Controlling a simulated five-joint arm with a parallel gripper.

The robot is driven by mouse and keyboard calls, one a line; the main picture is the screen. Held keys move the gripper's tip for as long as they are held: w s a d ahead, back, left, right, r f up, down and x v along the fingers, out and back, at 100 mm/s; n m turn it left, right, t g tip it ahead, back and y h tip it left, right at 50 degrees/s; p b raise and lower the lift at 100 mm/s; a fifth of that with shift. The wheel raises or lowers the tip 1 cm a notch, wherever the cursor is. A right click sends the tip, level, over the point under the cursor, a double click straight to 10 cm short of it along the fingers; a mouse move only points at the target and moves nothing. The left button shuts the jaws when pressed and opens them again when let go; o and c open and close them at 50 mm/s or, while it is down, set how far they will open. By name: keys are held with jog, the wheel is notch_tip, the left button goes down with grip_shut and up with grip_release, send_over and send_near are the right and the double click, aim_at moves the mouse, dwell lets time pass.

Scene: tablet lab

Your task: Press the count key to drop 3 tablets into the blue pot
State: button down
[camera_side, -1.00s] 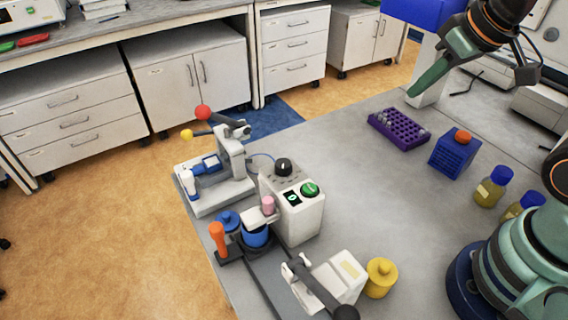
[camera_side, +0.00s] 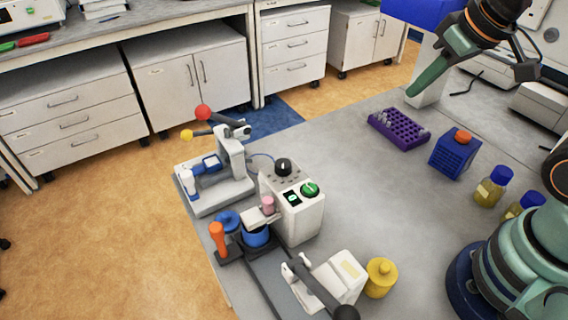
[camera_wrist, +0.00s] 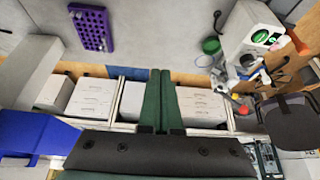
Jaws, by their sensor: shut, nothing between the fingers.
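The white counter machine (camera_side: 297,215) stands on the bench's left part, with a round green key (camera_side: 309,190), a small dark display with a green digit (camera_side: 292,198) and a black knob (camera_side: 283,166) on top. The blue pot (camera_side: 256,235) sits at its front left, under the pink part. In the wrist view the machine (camera_wrist: 247,35) is at upper right, with the green key (camera_wrist: 262,37). My gripper (camera_side: 411,93) is shut and empty, high at upper right, well away from the key. Its green fingers (camera_wrist: 159,75) lie together in the wrist view.
A purple rack (camera_side: 399,129), a blue box with an orange top (camera_side: 454,152) and blue-capped bottles (camera_side: 493,186) stand at right. A yellow weight (camera_side: 380,277) stands in front. The bench middle is clear.

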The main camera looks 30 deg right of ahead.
jog(key=n+g+h, duration=0.4)
jog(key=n+g, duration=0.7)
jog(key=n, duration=0.5)
send_over(305, 187)
jog(key=shift+f, duration=0.85)
jog(key=shift+f, duration=4.45)
jog(key=shift+f, duration=0.4)
